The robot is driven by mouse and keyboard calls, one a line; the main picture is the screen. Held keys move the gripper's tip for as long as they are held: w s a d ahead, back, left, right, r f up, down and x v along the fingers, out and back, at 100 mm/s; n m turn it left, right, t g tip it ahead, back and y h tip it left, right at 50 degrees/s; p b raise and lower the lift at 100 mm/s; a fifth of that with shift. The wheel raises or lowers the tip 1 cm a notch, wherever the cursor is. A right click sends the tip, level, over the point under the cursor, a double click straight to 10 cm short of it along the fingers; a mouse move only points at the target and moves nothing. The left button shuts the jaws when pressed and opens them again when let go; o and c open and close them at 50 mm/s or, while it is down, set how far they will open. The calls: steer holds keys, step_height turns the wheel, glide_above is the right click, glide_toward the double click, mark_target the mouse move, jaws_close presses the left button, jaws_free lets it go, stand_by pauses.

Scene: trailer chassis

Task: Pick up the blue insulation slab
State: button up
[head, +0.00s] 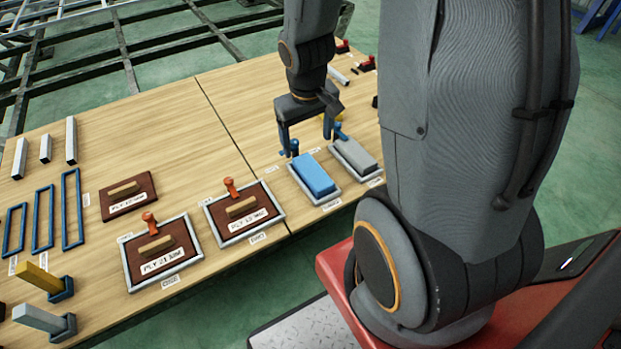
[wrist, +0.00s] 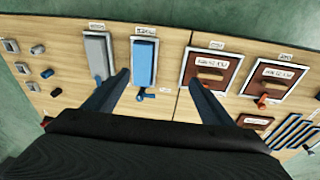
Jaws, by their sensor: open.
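The blue insulation slab (head: 314,174) lies in a grey-rimmed tray on the wooden table, beside a grey slab (head: 354,153) in a like tray. My gripper (head: 309,146) is open and hangs over the table just behind the two slabs, touching neither as far as I can tell. In the wrist view the blue slab (wrist: 144,62) is ahead of the jaws, nearer the left finger, and the grey slab (wrist: 98,55) is left of it. My gripper (wrist: 160,82) has nothing between its fingers. A small blue peg (wrist: 146,96) is at the blue tray's near end.
Brown plates marked PLY (head: 243,209) with wooden handles and orange knobs are left of the slabs. A metal chassis (head: 120,45) is behind the table.

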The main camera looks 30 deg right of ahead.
steer(key=t+b, duration=0.2)
steer(key=b, duration=0.2)
glide_toward(313, 172)
steer(key=shift+d+f+t+y+b, duration=0.15)
steer(key=shift+d+f+y+b, duration=0.15)
steer(key=shift+f+b, duration=0.15)
steer(key=shift+d+f+t+y+b, duration=0.15)
steer(key=shift+d+f+y+b, duration=0.1)
steer(key=shift+f+y+b, duration=0.15)
steer(key=shift+b+x, duration=0.65)
steer(key=shift+x, duration=3.35)
steer(key=shift+w+d, duration=0.1)
steer(key=shift+c, duration=0.6)
steer(key=shift+r, duration=0.1)
steer(key=c, duration=1.1)
